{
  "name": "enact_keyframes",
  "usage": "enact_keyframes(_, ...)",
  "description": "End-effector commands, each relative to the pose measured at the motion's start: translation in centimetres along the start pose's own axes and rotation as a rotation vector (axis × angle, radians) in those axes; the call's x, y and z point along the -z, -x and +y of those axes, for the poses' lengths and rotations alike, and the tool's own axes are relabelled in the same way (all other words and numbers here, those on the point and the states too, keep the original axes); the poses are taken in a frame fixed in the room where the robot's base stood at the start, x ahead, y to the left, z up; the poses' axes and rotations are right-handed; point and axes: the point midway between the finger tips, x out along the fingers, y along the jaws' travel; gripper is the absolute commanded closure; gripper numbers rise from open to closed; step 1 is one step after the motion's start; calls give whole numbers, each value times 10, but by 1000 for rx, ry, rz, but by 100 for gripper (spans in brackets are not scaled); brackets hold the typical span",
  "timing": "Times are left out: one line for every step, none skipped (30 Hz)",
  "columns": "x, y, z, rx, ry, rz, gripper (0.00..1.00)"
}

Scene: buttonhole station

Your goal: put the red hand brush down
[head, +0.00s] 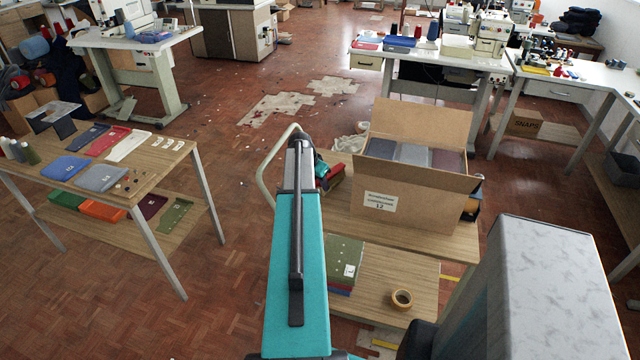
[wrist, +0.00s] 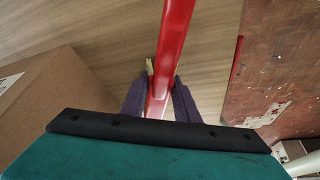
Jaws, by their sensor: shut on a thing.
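The red hand brush (wrist: 173,45) runs from the top of the wrist view down between the two dark purple fingers. My gripper (wrist: 160,90) is shut on its red handle. The bristles do not show. A pale wood-grain top (wrist: 105,32) lies beneath it; I cannot tell whether the brush touches it. In the head view my teal arm reaches toward the wooden trolley (head: 440,240) and hides most of the gripper and brush.
An open cardboard box (head: 411,203) stands on the trolley, right of my arm; its side (wrist: 50,95) is close at left in the wrist view. Tape (head: 401,299) lies on the lower shelf. A wooden table (head: 150,172) with folded cloths stands at left.

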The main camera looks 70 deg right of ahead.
Motion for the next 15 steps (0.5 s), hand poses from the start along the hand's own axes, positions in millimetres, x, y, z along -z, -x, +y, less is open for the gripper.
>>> enact_keyframes(-1,-2,0,0,0,-2,93)
enact_keyframes(-2,-3,0,-1,0,-2,93)
enact_keyframes(-2,-4,0,-1,0,-2,93)
enact_keyframes(-2,-5,0,-1,0,-3,93)
enact_keyframes(-3,-6,0,-1,0,-3,93)
enact_keyframes(-3,-6,0,-1,0,-3,93)
enact_keyframes(-4,-7,0,-1,0,-4,93)
enact_keyframes(-4,-8,1,-2,0,-4,97)
enact_keyframes(-5,-9,1,-2,0,-5,100)
enact_keyframes(-5,-10,1,-2,0,-5,100)
enact_keyframes(-6,-10,1,-2,0,-6,100)
enact_keyframes(-6,-11,1,-3,0,-6,100)
enact_keyframes(-6,-11,1,-3,0,-7,100)
enact_keyframes(-6,-11,1,-3,0,-7,100)
enact_keyframes(-7,-11,1,-4,0,-9,71)
